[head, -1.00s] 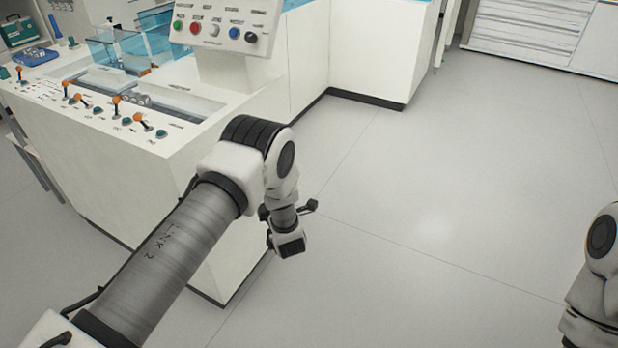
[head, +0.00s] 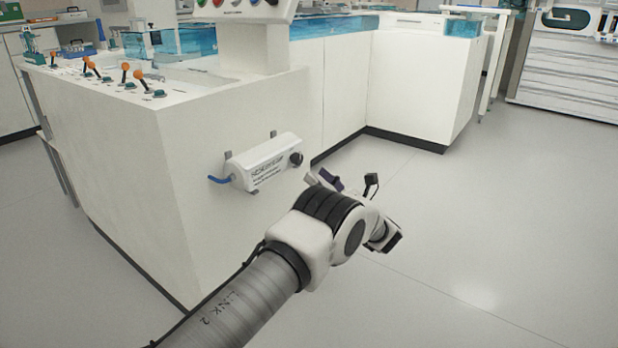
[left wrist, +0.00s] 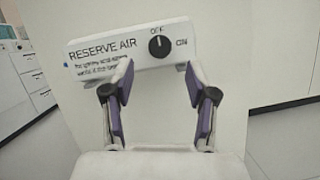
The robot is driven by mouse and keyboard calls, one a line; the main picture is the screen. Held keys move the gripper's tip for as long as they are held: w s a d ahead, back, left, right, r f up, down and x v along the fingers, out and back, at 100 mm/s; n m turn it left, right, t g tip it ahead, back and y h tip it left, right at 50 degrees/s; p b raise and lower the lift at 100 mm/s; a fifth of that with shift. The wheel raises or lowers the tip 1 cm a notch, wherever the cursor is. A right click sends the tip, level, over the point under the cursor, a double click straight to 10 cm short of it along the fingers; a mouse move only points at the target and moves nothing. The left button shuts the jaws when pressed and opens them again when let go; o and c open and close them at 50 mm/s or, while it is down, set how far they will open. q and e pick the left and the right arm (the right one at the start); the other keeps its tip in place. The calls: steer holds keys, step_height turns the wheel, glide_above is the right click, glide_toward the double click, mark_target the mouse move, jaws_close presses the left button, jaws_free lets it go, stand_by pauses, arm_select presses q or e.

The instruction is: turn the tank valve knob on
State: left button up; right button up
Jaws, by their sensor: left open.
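The tank valve knob (head: 296,159) is a round black knob at the right end of a white box (head: 262,164) on the side of the white counter. In the left wrist view the box reads "RESERVE AIR", and the knob (left wrist: 159,46) has a white mark pointing up at OFF, with ON to its right. My left gripper (head: 322,179) is open and empty, apart from the knob and a little below and right of it in the head view. In the left wrist view its purple-padded fingers (left wrist: 158,78) spread below the knob, one to each side. My right gripper is out of view.
A blue hose (head: 219,179) leaves the box's left end. Levers with orange balls (head: 125,68) stand on the counter top, and a panel with colored buttons (head: 240,8) overhangs it. The floor (head: 480,230) to the right is clear.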

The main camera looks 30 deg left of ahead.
mark_target(300, 160)
arm_select(q)
steer(key=b+x, duration=0.2)
steer(key=x, duration=0.4)
steer(key=shift+f, duration=0.15)
steer(key=shift+w+a+r, duration=0.1)
steer(key=shift+a+r, duration=0.1)
steer(key=shift+a, duration=0.05)
jaws_close()
